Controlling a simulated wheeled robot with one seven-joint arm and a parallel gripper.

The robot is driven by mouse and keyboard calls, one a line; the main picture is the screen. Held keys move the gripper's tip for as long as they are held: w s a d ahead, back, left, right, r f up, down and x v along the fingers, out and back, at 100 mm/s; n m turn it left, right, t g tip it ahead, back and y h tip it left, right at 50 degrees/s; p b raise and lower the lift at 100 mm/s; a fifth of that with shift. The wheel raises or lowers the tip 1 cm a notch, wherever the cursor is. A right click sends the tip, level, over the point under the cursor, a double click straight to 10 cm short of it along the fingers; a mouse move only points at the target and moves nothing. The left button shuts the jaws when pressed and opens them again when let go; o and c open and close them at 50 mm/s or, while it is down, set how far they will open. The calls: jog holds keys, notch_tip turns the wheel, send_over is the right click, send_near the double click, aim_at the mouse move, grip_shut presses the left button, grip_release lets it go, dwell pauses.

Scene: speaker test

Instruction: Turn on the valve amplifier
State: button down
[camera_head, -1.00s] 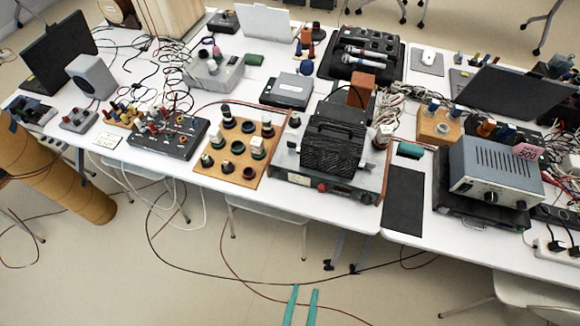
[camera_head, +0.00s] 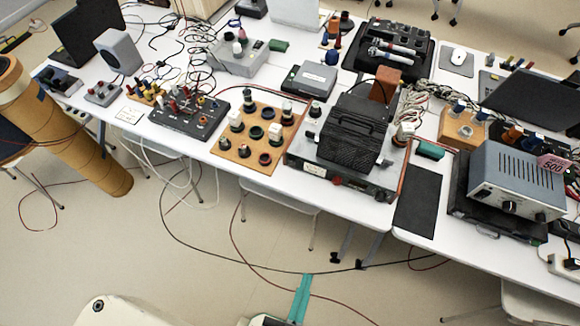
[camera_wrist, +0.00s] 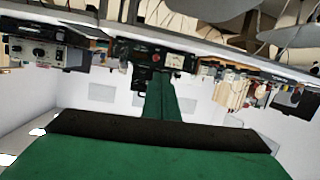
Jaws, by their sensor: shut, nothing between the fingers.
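My gripper (camera_head: 304,280) has teal fingers, shut together and empty, out in front of the table and apart from the amplifier. It also shows in the wrist view (camera_wrist: 165,78).
A grey instrument (camera_head: 515,182) with a pink "500" tag stands on the right. A flat black mat (camera_head: 417,202) lies between. A wooden board with round sockets (camera_head: 258,135) is left of the amplifier. Cables (camera_head: 215,262) trail over the floor.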

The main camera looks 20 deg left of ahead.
aim_at(291, 162)
jog(key=w+a+f+n+g, duration=0.1)
jog(key=w+a+f+n, duration=0.3)
jog(key=f, duration=0.4)
jog(key=w+a+f+n+g, duration=0.15)
jog(key=w+f+n, duration=0.25)
jog(key=f+n, duration=0.4)
jog(key=w+a+r+n+t+h, duration=0.1)
jog(key=w+a+r+n+t, duration=0.3)
jog(key=w+a+r+t, duration=0.3)
jog(key=w+a+r, duration=0.2)
jog(key=a, duration=0.2)
jog(key=shift+a+h, duration=0.3)
jog(key=shift+w, duration=0.1)
jog(key=w, duration=0.4)
jog(key=w+r, duration=0.1)
jog(key=w, duration=0.4)
jog(key=w+r, duration=0.1)
jog(key=w, duration=0.3)
jog(key=shift+w+d, duration=0.3)
jog(key=shift+d, duration=0.05)
